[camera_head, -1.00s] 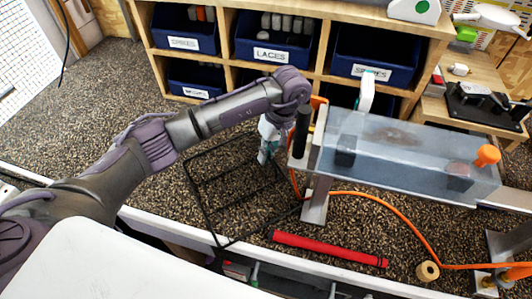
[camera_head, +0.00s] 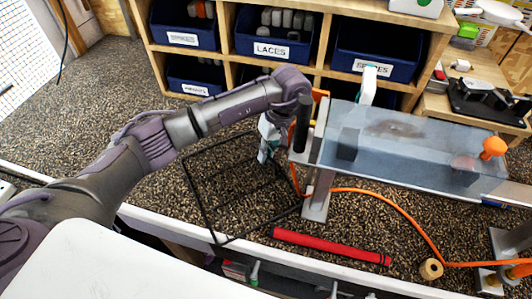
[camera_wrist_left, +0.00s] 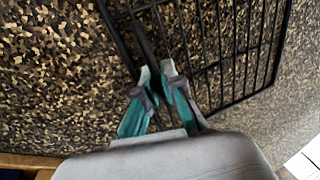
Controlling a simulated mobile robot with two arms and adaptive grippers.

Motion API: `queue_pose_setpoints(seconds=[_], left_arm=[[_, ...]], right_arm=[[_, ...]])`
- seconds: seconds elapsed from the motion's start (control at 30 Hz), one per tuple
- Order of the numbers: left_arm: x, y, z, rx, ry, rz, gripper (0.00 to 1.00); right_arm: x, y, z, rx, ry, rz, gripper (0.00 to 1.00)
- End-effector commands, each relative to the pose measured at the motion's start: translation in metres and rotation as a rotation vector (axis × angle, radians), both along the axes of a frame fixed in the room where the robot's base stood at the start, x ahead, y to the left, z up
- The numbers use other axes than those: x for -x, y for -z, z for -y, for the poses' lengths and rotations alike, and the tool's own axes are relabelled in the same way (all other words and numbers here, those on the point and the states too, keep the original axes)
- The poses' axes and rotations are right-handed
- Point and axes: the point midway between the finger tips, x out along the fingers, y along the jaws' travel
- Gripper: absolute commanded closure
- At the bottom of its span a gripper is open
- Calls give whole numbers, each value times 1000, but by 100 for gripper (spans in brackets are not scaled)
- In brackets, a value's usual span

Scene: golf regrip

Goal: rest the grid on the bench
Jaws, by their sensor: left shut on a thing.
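The grid is a black wire frame with thin parallel bars (camera_head: 200,202). It lies flat or nearly flat over the speckled bench top (camera_head: 110,100), left of the clear box. I cannot tell whether it touches the surface. My left gripper (camera_head: 267,152) points down and is shut on the grid's edge, partly hidden behind my wrist. In the left wrist view the teal fingers (camera_wrist_left: 158,88) pinch a dark bar, and the grid (camera_wrist_left: 244,98) stretches away up and right. My right gripper is not in view.
A clear box (camera_head: 410,145) on a metal stand is close to the right of my left wrist. A red grip (camera_head: 330,246), an orange cord (camera_head: 400,215) and a tan roll (camera_head: 431,269) are near the front edge. Wooden cubbies with blue bins (camera_head: 275,45) line the back. The bench's left is clear.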

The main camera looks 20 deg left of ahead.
Motion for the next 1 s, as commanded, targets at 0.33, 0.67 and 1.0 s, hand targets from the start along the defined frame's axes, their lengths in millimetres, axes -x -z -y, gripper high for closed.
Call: queue_pose_setpoints(seconds=[0.33,0.67,1.0], left_arm=[[5,9,0,-3,3,-16,64],[3,4,0,-2,1,-12,64],[2,-44,0,-2,3,-5,64]], right_arm=[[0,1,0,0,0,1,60],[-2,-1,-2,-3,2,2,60],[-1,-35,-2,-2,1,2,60]])
